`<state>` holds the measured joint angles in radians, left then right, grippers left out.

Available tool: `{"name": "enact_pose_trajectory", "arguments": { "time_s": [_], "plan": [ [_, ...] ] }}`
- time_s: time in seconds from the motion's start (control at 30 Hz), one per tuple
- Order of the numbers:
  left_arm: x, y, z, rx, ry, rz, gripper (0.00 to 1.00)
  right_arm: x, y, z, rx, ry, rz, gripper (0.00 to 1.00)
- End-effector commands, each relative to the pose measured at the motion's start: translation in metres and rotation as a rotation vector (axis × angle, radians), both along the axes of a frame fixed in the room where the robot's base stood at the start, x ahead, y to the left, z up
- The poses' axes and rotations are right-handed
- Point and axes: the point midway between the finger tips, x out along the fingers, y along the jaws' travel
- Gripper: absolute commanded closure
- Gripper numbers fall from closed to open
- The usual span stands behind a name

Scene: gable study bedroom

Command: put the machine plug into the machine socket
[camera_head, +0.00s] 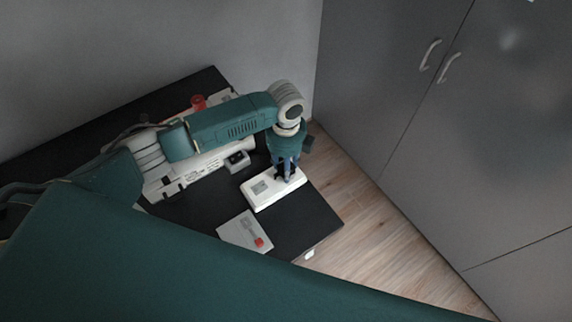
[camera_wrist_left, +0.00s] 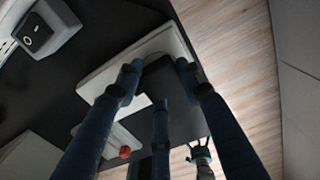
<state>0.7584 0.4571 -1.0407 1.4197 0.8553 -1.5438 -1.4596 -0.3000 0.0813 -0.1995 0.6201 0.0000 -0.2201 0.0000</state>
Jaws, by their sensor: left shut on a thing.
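My left gripper (camera_head: 286,178) reaches down over the white block (camera_head: 260,196) near the right end of the black table. In the left wrist view, its blue fingers (camera_wrist_left: 158,82) close around a dark thing (camera_wrist_left: 158,72), which looks like the machine plug. The fingers hide much of it. The white block (camera_wrist_left: 98,84) lies directly beneath, with the plug over its face; I cannot tell whether they touch. A small grey box with a dark, round-marked face (camera_head: 237,159) stands beside it and also shows in the left wrist view (camera_wrist_left: 44,30). The socket is not clearly visible.
A grey plate with a red knob (camera_head: 244,230) lies near the table's front edge. A long white machine (camera_head: 186,172) is partly under my left arm, with a red knob (camera_head: 198,102) behind it. Grey cabinets (camera_head: 440,120) stand right, beyond bare wooden floor (camera_head: 372,215).

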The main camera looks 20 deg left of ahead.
Motion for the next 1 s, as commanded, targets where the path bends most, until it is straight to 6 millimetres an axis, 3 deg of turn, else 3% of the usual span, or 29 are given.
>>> {"name": "enact_pose_trajectory", "arguments": {
  "time_s": [0.23,0.27,0.37,0.73,0.87,1.0],
  "plan": [
    [0.000,0.000,-0.006,0.000,0.000,0.000,0.86,0.000,0.000,-0.003,0.000,0.000,0.000,0.02],
    [0.000,0.000,-0.006,0.000,0.000,0.000,0.61,0.000,0.000,-0.003,0.000,0.000,0.000,0.02],
    [0.000,0.000,-0.005,0.000,0.000,-0.001,0.41,0.000,0.000,-0.002,0.000,0.000,0.000,0.02],
    [0.001,0.000,-0.001,-0.001,-0.001,0.000,0.41,0.000,0.002,-0.002,0.002,0.000,0.001,0.02],
    [0.001,0.000,0.017,-0.002,-0.002,-0.001,0.41,0.000,0.001,-0.002,0.002,0.000,0.000,0.02],
    [0.002,0.000,0.047,-0.002,-0.005,-0.002,0.41,0.000,0.001,-0.002,0.002,0.000,0.000,0.02]
  ]
}}
